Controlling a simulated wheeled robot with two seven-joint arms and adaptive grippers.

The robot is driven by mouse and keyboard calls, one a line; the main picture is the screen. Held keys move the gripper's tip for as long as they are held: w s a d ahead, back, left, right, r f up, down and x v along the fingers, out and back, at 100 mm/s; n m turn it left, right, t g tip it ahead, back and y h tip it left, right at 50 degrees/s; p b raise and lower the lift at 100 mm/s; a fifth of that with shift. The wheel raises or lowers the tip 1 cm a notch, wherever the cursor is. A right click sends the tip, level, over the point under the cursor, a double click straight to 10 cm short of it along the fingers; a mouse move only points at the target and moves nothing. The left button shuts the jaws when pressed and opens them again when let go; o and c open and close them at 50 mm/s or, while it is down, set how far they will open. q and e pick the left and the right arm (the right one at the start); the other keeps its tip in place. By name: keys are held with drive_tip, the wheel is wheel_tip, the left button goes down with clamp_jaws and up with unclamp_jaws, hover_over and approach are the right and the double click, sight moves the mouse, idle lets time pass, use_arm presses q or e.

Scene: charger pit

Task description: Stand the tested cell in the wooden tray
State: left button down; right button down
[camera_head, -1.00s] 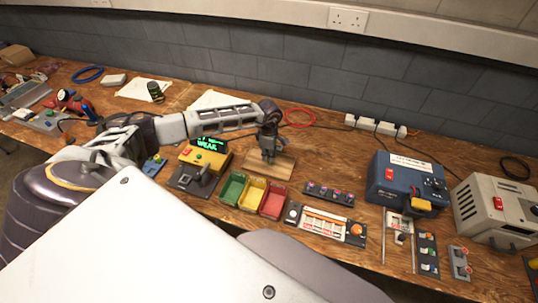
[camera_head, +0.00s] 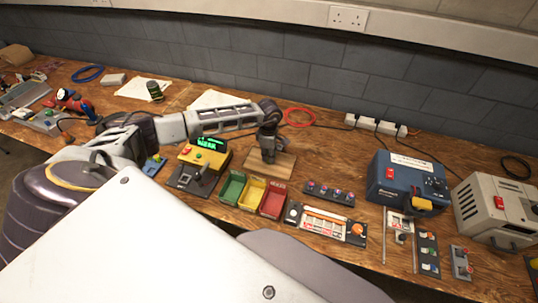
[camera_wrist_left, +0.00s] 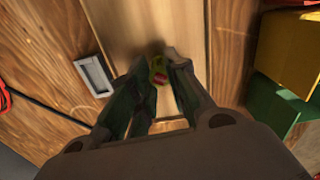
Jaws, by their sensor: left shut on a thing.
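The wooden tray (camera_head: 284,168) is a light, flat board behind the coloured bins in the head view; its pale surface also fills the middle of the left wrist view (camera_wrist_left: 133,22). My left gripper (camera_head: 268,159) points down over the tray. My right gripper is not in view.
Green (camera_head: 232,188), yellow (camera_head: 252,193) and red (camera_head: 273,200) bins stand just in front of the tray. A yellow tester (camera_head: 205,156) with a lit green display is to its left. A red cable ring (camera_head: 300,117) lies behind; bare bench is to the right.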

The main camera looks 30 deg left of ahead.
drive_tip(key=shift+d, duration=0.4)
use_arm(q)
drive_tip(key=c, duration=1.3)
unclamp_jaws()
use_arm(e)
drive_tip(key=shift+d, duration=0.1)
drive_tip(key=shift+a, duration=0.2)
